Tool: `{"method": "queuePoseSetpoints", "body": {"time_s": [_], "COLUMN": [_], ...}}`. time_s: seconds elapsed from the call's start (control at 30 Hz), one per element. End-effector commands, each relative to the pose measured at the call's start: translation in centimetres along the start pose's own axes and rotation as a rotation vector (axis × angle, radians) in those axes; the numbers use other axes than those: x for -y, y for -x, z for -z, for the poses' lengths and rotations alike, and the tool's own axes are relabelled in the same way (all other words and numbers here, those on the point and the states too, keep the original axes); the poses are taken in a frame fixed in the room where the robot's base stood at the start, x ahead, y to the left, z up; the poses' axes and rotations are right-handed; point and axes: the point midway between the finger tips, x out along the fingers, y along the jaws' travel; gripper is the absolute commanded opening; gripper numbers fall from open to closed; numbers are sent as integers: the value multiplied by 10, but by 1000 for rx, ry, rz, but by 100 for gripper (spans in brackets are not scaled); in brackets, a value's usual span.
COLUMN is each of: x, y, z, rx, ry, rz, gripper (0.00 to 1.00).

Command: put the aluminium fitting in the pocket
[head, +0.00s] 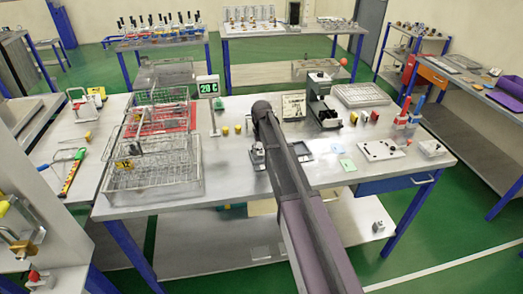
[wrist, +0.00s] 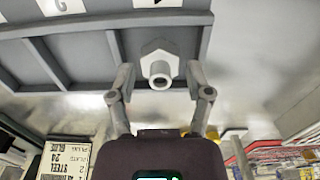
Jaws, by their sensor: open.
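The aluminium fitting (wrist: 160,66), a pale grey hexagonal piece with a round hollow end toward the camera, shows in the wrist view. It appears in the end compartment of a grey divided tray (wrist: 75,29), between a divider and the side rim. My gripper (wrist: 161,70) is open, with one finger on each side of the fitting. I see gaps between fingers and fitting; whether the fitting is fully seated is unclear. In the head view, the grey tray (head: 301,150) is partly hidden by my arm, and the fitting cannot be made out.
A printed placard (wrist: 65,158) stands near the tray. In the head view, wire baskets (head: 152,172) are left, a dark press (head: 321,100) stands behind, and a white plate with holes (head: 381,150) lies right. Bare bench (head: 225,165) lies left of my arm.

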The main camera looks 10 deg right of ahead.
Motion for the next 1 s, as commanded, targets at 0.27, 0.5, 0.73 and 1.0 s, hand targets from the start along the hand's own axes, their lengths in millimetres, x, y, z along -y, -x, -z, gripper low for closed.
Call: {"method": "queuePoseSetpoints", "body": {"time_s": [0.27,0.5,0.73,1.0], "x": [0,0,0,-1], "y": [28,48,68,90], "z": [0,0,0,0], "rx": [0,0,0,0], "ry": [0,0,0,-1], "rz": [0,0,0,0], "gripper": [65,65,65,65]}}
